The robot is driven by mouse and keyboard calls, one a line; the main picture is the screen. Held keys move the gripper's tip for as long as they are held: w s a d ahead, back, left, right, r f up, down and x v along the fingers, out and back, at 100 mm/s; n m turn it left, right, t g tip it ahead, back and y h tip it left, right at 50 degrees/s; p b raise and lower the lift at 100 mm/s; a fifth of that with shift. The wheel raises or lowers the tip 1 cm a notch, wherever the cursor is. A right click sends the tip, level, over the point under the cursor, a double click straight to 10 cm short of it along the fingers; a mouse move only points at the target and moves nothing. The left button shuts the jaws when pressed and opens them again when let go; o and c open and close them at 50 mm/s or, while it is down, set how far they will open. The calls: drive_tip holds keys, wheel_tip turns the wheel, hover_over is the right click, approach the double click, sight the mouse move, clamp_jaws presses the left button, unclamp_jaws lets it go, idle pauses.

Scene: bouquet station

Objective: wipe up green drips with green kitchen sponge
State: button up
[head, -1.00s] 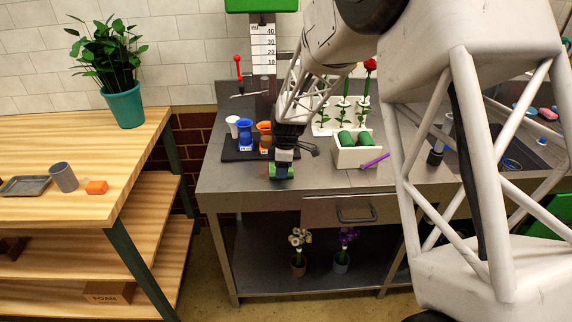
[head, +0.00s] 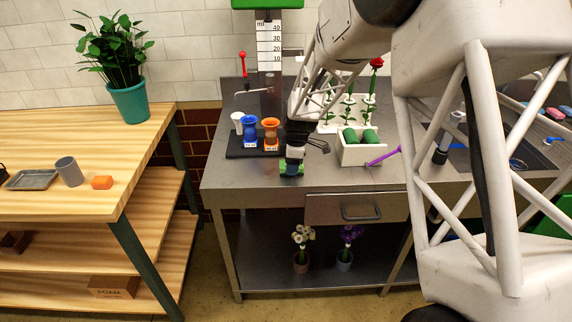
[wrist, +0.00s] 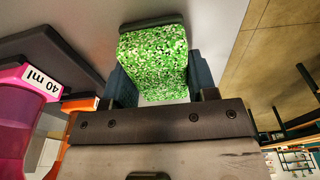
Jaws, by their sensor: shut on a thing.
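My gripper (head: 292,163) is low over the front part of the steel bench, shut on the green kitchen sponge (head: 291,169). In the wrist view the speckled green sponge (wrist: 153,62) sits between my two fingers. In the head view it is at or just above the bench top; I cannot tell whether it touches. No green drips can be made out; my gripper and the sponge hide the bench beneath them.
A dark mat (head: 240,153) with white, blue (head: 249,131) and orange (head: 271,134) cups is close left of my gripper. A white box (head: 361,154) with green rolls and a purple tool (head: 384,157) is to the right. The bench's front edge is near.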

sight(281, 163)
drive_tip(key=shift+a, duration=0.25)
drive_tip(key=shift+a+f, duration=0.15)
drive_tip(key=shift+a, duration=0.1)
drive_tip(key=shift+a+r, duration=0.2)
drive_tip(key=shift+a, duration=1.3)
drive_tip(key=shift+d+f, duration=0.2)
drive_tip(key=shift+d, duration=0.05)
drive_tip(key=shift+d+r, duration=0.15)
drive_tip(key=shift+d, duration=1.4)
drive_tip(key=shift+d+r, duration=0.1)
drive_tip(key=shift+d, duration=0.15)
drive_tip(key=shift+r, duration=3.95)
